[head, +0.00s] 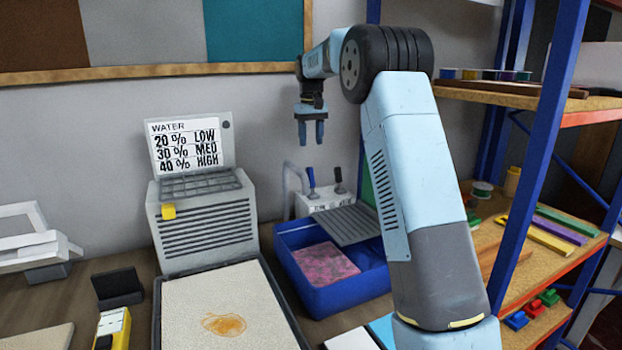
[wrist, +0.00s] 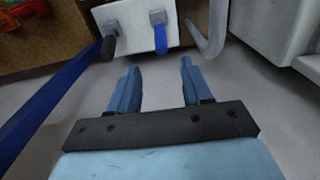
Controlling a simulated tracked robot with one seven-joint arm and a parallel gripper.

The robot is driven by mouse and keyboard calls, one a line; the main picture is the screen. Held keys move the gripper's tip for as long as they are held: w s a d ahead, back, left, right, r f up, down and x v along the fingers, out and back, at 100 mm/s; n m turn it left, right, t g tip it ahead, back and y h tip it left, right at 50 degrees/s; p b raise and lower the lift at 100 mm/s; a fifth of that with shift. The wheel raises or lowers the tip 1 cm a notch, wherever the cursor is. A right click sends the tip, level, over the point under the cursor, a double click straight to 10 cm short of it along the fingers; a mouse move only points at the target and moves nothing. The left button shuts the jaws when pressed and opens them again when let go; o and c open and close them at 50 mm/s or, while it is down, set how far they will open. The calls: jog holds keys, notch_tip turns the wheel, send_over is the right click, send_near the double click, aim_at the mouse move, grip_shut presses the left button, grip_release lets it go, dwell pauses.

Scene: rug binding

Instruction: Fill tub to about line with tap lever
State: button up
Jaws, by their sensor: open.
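The blue tub (head: 345,303) stands on the bench in the head view. It has a pink mottled piece (head: 325,263) inside and a grey ribbed tray (head: 342,224) over its back right. I cannot make out a water level or a fill line. Behind it is a white tap box (head: 318,203) with a blue lever (head: 311,178) and a black lever (head: 339,181). A grey spout (head: 291,170) curves at its left. My gripper (head: 311,143) is open and empty above the levers. In the wrist view, the blue lever (wrist: 160,40) lies beyond the fingertips, apart from them.
A sign (head: 188,145) lists water levels low, medium and high. The grey vented machine (head: 205,232) stands left of the tub, with a stained cream mat (head: 225,300) in front. Shelving with a blue post (head: 540,165) stands close on the right.

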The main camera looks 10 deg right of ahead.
aim_at(310, 177)
jog(key=shift+w+f, duration=0.35)
jog(key=shift+f, duration=0.05)
notch_tip(310, 177, down, 14)
jog(key=shift+a+r, duration=0.1)
jog(key=shift+r, duration=0.15)
grip_shut()
dwell(0.5)
